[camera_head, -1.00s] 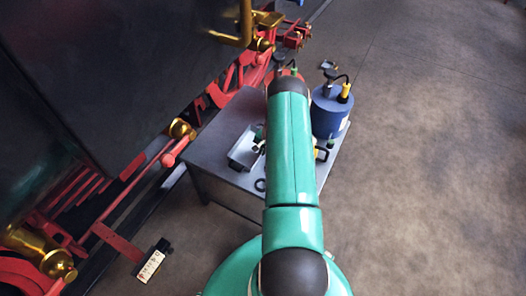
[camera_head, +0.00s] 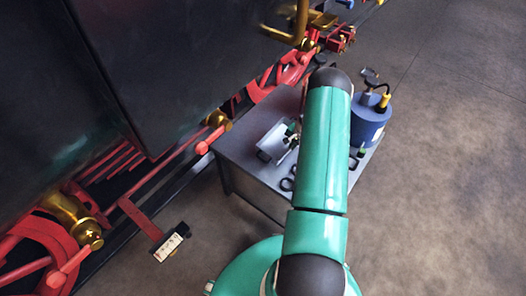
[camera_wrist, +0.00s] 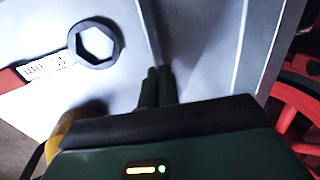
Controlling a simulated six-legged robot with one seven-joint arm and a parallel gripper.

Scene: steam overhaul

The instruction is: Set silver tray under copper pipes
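The silver tray (camera_head: 268,144) sits on the grey table beside the locomotive, left of my arm. In the wrist view the tray (camera_wrist: 208,42) fills the upper right, with its wall running down to my fingers. My gripper (camera_wrist: 158,84) has its two dark green fingers close together at this wall, and they appear shut on it. In the head view my gripper (camera_head: 292,130) is partly hidden behind my arm at the tray's right side. A brass or copper-coloured pipe (camera_head: 302,22) hangs from the locomotive at the top; whether it is one of the copper pipes I cannot tell.
The table (camera_head: 236,143) also bears a ring spanner (camera_wrist: 94,43) with a red, labelled handle and a blue canister (camera_head: 368,122). Red rods and a brass cylinder (camera_head: 72,212) line the locomotive's side. The floor (camera_head: 450,200) at the right is clear.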

